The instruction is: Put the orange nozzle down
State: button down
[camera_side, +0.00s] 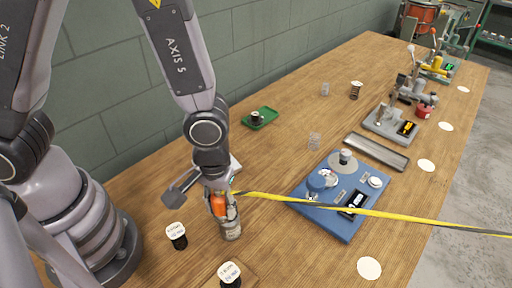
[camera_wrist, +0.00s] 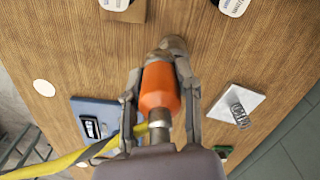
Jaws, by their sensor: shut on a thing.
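The orange nozzle (camera_side: 218,205) is between the fingers of my gripper (camera_side: 222,210), low over the near left part of the wooden table. In the wrist view, the nozzle (camera_wrist: 160,88) lies between both fingers of my gripper (camera_wrist: 160,82), which is shut on it. A grey metal cylinder (camera_side: 231,232) shows just below the nozzle; I cannot tell whether the nozzle is in it or only above it. A yellow hose with a dark stripe (camera_side: 330,208) runs from the nozzle's rear to the right.
A blue device (camera_side: 325,228) stands to the right, under the hose. Two white-topped dark spools (camera_side: 177,234) (camera_side: 230,275) stand close in front. A green tray (camera_side: 262,116), a grey tray (camera_side: 376,151) and several machines (camera_side: 400,122) stand farther back. The table between is mostly clear.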

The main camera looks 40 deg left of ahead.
jog(key=w+d+f, duration=0.4)
jog(key=w+d, duration=0.2)
send_over(287, 246)
jog(key=f, duration=0.5)
jog(key=shift+s+a+f, duration=0.15)
jog(key=shift+s, duration=0.05)
jog(key=shift+w+f, duration=0.15)
jog(key=shift+f, duration=1.55)
jog(key=shift+f, duration=0.15)
jog(key=c, duration=0.8)
grip_release()
